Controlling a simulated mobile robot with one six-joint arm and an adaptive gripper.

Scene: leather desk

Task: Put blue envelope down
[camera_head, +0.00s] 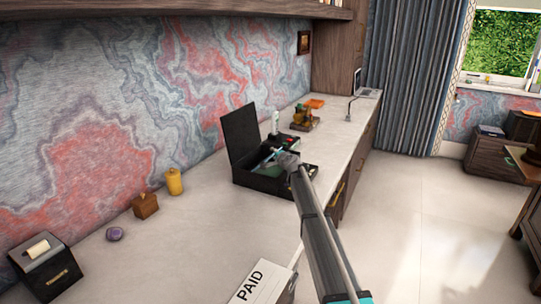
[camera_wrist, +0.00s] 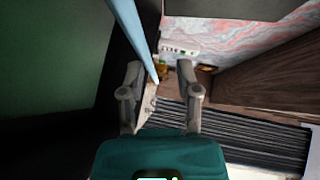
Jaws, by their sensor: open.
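A light blue strip (camera_wrist: 134,38), which looks like the blue envelope seen edge-on, runs from the top of the wrist view down between my two fingers. In the head view a small blue piece (camera_head: 270,156) shows inside the open black box (camera_head: 240,134), next to my gripper (camera_head: 284,160). My gripper also shows in the wrist view (camera_wrist: 160,75), with its fingers apart. I cannot tell whether either finger touches the strip. My arm hides part of the box and its contents.
The raised lid stands at the box's back left. A yellow jar (camera_head: 174,181), wooden block (camera_head: 146,205), purple stone (camera_head: 114,234) and black holder (camera_head: 45,268) line the wall. The pale desktop (camera_head: 190,235) between is clear.

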